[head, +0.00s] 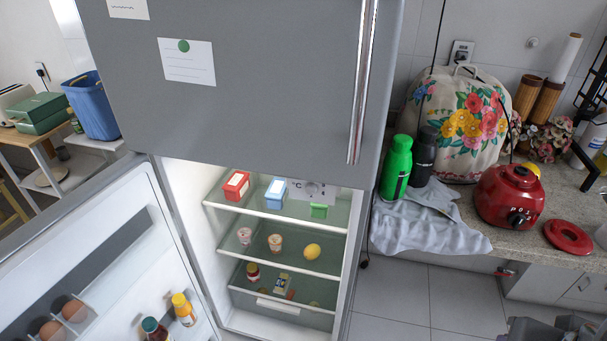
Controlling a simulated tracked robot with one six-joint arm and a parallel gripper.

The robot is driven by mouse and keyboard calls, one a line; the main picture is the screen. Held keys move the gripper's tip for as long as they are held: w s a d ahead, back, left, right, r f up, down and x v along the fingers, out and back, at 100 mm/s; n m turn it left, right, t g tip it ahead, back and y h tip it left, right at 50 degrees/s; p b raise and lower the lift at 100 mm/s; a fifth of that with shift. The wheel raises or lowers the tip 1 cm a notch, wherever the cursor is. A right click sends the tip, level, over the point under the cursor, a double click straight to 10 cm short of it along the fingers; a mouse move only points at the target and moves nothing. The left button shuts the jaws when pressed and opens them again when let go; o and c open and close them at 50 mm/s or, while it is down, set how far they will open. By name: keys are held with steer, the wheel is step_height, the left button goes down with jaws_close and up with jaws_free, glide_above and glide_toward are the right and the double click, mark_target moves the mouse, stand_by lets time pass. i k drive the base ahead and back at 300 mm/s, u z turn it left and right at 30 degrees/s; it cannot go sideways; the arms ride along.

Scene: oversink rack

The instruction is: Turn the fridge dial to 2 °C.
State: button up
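The fridge (245,75) stands in the middle of the head view, with its lower door (85,265) swung open to the left. The fridge dial (312,188) is a small round knob on a pale panel at the top of the lit compartment, just under the upper door. Markings show on the panel, but they are too small to read, so I cannot tell the dial's setting. My gripper is not in view.
Shelves hold a red box (236,186), a blue-and-white box (275,192), a green item (319,210) near the dial and a lemon (312,251). Door racks hold eggs and bottles. Right, a counter bears bottles and a red appliance (510,197). Tiled floor (420,300) is partly clear.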

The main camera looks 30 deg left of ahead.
mark_target(310, 188)
steer(key=u, duration=0.05)
steer(key=k, duration=1.15)
steer(key=u, duration=0.9)
